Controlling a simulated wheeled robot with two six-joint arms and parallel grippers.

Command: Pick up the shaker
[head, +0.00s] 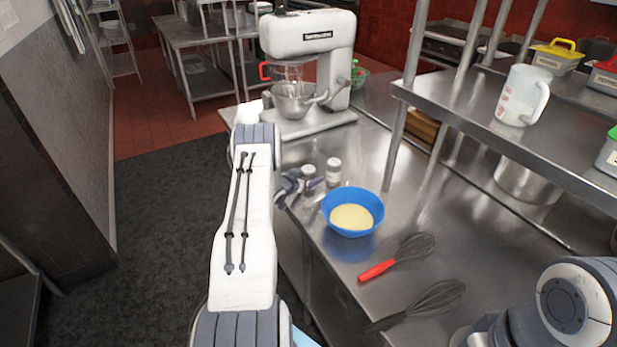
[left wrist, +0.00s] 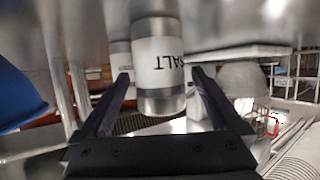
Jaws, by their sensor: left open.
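A shaker labelled SALT (left wrist: 160,62), with a white label and metal ends, appears in the left wrist view between the fingers of my left gripper (left wrist: 161,82). Its lettering is upside down there, and gaps show between it and both fingers. In the head view, my left gripper (head: 304,185) is low over the steel counter, and a small pale shaker top (head: 309,170) shows at its fingers, partly hidden. A second small shaker (head: 333,171), white with a metal top, stands just to the right. My right gripper is not in view; only part of my right arm shows.
A blue bowl (head: 365,194) of pale yellow contents sits close to the right of my left gripper. Two whisks (head: 415,246) (head: 438,298) lie nearer on the counter. A stand mixer (head: 310,35) stands behind. A steel shelf (head: 455,100) overhangs the right side.

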